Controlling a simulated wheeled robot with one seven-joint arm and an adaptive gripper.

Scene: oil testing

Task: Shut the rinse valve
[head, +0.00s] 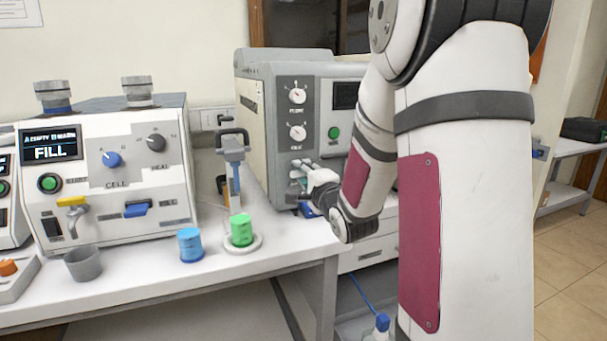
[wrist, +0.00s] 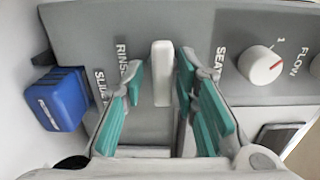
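The rinse valve shows in the wrist view as a white upright lever (wrist: 162,73) on the grey panel, beside the RINSE lettering. My gripper (wrist: 160,78) is open. Its teal-padded fingers stand on either side of the lever, with a gap on each side. In the head view my gripper (head: 303,176) is at the front panel of the right-hand grey machine (head: 265,125), below its two dials. The lever is too small and covered to make out there.
In the wrist view a blue block-shaped handle (wrist: 60,100) is left of my fingers, and a white dial (wrist: 260,64) is to the right. In the head view a green container (head: 241,230) and a blue container (head: 190,245) stand on the bench (head: 225,275) near my arm.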

